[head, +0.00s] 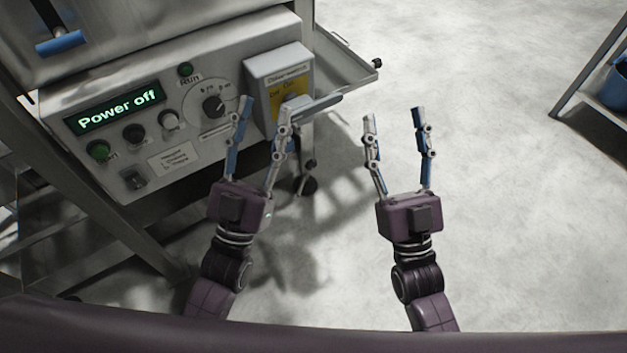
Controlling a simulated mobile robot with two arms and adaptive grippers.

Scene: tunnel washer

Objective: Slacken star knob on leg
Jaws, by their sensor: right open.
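A dark round part (304,186) shows low by the machine's leg, just right of my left gripper; I cannot tell whether it is the star knob or the leg's foot. A smaller dark part (309,163) sits just above it. My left gripper (265,118) is open and empty, its fingers in front of the control panel's right part in the head view. Its right finger partly covers the leg area. My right gripper (393,115) is open and empty over the bare floor, right of the machine.
The control panel (195,135) has several knobs and buttons and a display (115,108) reading "Power off". A grey box with a yellow label (274,98) is at its right end. A metal tray (345,72) juts out behind. A shelf with a blue container (617,90) stands far right. Floor between is clear.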

